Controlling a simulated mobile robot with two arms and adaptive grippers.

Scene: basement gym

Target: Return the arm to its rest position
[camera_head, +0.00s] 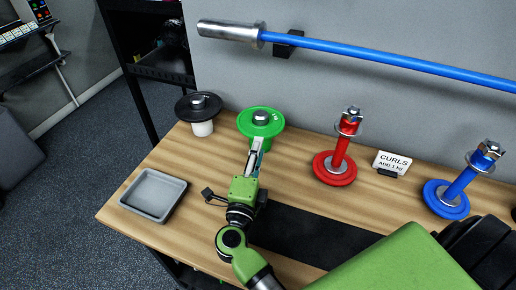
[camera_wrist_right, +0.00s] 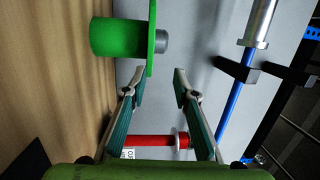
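My right gripper (camera_head: 255,155) reaches over the wooden table (camera_head: 150,235), just in front of a green disc (camera_head: 261,122) with a grey knob. In the right wrist view, my right gripper (camera_wrist_right: 160,80) has its two fingers spread with nothing between them. The green disc (camera_wrist_right: 152,35) and the green cylinder (camera_wrist_right: 117,39) under it lie beyond the fingertips, towards the upper left. No contact shows. My left gripper is not in view.
A black disc (camera_head: 198,106) on a white cylinder stands left of the green one. Red (camera_head: 337,166) and blue (camera_head: 450,195) posts with discs and a "CURLS" sign (camera_head: 392,162) stand to the right. A grey tray (camera_head: 155,194) lies at left. A blue bar (camera_head: 390,58) hangs on the wall.

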